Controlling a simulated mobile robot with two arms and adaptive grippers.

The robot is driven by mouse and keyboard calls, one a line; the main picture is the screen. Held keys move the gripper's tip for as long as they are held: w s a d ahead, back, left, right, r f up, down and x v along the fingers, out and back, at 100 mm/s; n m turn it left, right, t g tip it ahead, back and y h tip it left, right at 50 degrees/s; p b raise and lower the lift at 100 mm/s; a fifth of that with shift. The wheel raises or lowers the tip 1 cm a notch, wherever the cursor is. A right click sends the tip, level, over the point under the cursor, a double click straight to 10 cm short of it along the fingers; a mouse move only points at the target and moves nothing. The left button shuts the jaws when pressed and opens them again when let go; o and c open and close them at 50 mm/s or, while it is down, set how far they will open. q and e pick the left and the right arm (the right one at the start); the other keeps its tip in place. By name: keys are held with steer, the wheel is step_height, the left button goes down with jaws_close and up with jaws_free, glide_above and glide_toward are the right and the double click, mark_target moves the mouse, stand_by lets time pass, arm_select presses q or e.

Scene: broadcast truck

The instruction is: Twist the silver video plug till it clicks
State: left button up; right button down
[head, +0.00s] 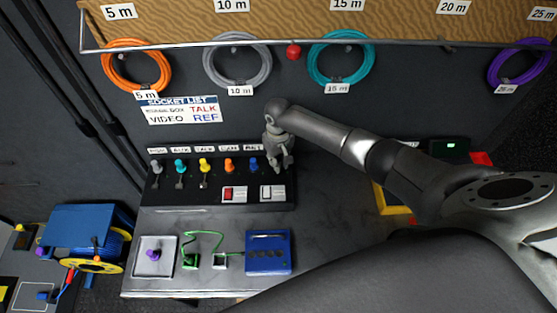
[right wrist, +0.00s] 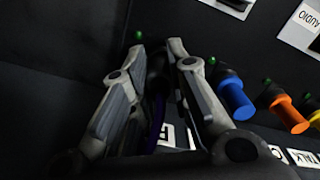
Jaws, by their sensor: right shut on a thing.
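A silver-grey plug (head: 155,167) stands at the left end of the row on the black socket panel (head: 165,195). My right gripper (head: 285,165) is at the right end of that row, just right of the blue plug (head: 254,163), well away from the silver-grey one. In the right wrist view its fingers (right wrist: 168,95) are closed around a dark purple plug (right wrist: 157,112), mostly hidden between them. The blue plug also shows in the right wrist view (right wrist: 236,99), beside the fingers. My left gripper is in neither view.
Teal (head: 180,166), yellow (head: 204,165) and orange (head: 229,165) plugs share the row. Red (head: 235,194) and white (head: 272,192) switches sit below it. Coiled cables hang behind. A blue reel (head: 90,232) is at left.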

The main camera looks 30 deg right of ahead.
steer(key=shift+m+p, duration=0.3)
steer(key=shift+p, duration=0.05)
steer(key=c, duration=1.3)
jaws_free()
steer(key=shift+r, duration=0.1)
step_height(320, 180, up, 12)
steer(key=shift+f, duration=0.25)
